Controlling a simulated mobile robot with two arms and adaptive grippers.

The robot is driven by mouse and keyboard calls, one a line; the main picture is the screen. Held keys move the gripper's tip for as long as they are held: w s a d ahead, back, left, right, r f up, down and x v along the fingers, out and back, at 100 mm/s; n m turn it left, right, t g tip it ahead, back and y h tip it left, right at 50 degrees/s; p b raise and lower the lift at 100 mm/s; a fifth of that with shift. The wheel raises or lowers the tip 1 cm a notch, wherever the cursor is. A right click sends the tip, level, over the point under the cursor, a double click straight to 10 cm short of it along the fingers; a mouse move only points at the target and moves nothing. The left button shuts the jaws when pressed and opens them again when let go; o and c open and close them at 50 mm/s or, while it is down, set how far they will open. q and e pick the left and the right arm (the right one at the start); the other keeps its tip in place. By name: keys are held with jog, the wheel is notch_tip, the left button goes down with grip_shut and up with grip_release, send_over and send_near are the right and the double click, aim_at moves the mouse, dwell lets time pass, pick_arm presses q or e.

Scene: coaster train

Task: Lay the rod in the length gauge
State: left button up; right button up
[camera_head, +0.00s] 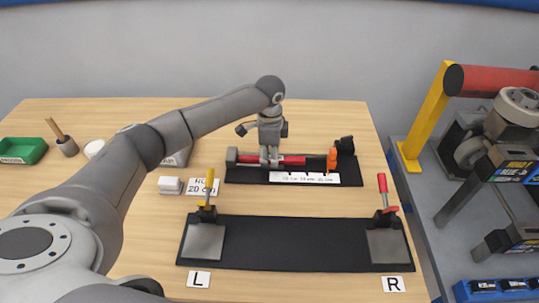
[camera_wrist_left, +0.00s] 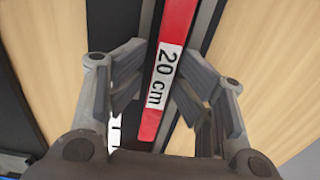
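The red rod (camera_head: 292,160) lies lengthwise along the black length gauge (camera_head: 240,178) at the back of the table, between a grey end block (camera_head: 231,155) and an orange piece (camera_head: 332,160). Its white "20 cm" label (camera_wrist_left: 163,75) shows in the left wrist view. My left gripper (camera_head: 268,162) points down over the left half of the rod. Its fingers (camera_wrist_left: 160,85) stand on both sides of the rod and look open, with a narrow gap at the left finger. Exact seating of the rod under the gripper is hidden. My right gripper is in no view.
In front lies a black board (camera_head: 290,245) with a yellow-handled clamp (camera_head: 208,190) and a red-handled clamp (camera_head: 384,195), beside cards L and R. White blocks (camera_head: 170,185), a 20 cm card (camera_head: 203,187) and a green tray (camera_head: 22,150) are to the left.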

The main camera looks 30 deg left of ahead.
pick_arm(q)
jog(key=shift+r, duration=0.15)
notch_tip(320, 180, up, 13)
jog(key=b, duration=0.1)
jog(key=shift+b, duration=0.35)
jog(key=shift+w, duration=0.1)
